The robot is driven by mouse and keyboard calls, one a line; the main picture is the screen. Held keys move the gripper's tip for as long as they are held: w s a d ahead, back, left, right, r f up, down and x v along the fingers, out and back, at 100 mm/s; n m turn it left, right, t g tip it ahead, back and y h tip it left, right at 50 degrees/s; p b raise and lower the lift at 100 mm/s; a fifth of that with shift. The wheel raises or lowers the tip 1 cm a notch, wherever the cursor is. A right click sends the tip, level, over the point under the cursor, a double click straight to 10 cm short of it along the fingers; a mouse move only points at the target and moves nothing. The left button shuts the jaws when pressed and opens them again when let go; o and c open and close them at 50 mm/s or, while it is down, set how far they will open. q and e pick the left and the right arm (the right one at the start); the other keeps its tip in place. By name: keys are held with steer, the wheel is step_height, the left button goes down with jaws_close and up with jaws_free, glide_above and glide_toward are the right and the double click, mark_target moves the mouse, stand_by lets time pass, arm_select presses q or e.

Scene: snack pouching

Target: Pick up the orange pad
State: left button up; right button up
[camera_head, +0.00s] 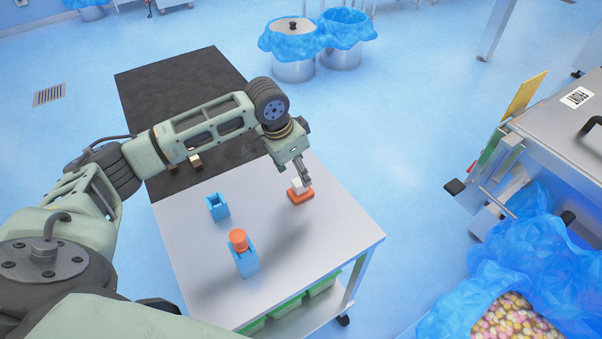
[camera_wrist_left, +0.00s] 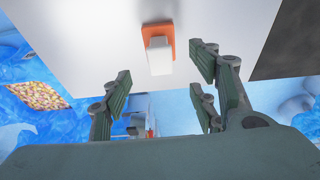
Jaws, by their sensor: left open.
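The orange pad (camera_head: 301,198) lies on the light grey table top (camera_head: 330,235), near its right side. A white block (camera_head: 296,187) is attached to or stands on the pad. The wrist view shows the pad (camera_wrist_left: 153,31) as an orange piece with the white block (camera_wrist_left: 160,58) in front of it. My left gripper (camera_head: 304,180) is just above the pad in the head view. Its fingers (camera_wrist_left: 158,92) are spread apart in the wrist view, with nothing between them. I cannot tell whether a finger touches the white block. My right gripper is not in view.
A blue holder with an orange cylinder-shaped top (camera_head: 238,239) and a smaller blue holder (camera_head: 217,207) stand to the left on the table. A black mat (camera_head: 170,85) covers the table's far part. A steel machine (camera_head: 560,125) and blue-lined bin (camera_head: 540,260) stand at right.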

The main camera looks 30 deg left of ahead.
mark_target(300, 182)
arm_select(q)
steer(key=shift+w+f, duration=0.1)
steer(key=shift+f, duration=0.15)
steer(key=p+x, duration=0.1)
steer(key=x, duration=0.2)
steer(key=shift+s+d+f+p, duration=0.25)
steer(key=shift+s+p, duration=0.1)
steer(key=shift+s, duration=0.15)
steer(key=x, duration=0.2)
steer(key=shift+w+a+f, duration=0.2)
steer(key=shift+f, duration=0.1)
steer(key=shift+w+f, duration=0.1)
steer(key=shift+f, duration=0.15)
steer(key=shift+c, duration=0.3)
steer(key=c, duration=0.8)
steer(key=shift+c, duration=1.3)
steer(key=shift+r, duration=0.1)
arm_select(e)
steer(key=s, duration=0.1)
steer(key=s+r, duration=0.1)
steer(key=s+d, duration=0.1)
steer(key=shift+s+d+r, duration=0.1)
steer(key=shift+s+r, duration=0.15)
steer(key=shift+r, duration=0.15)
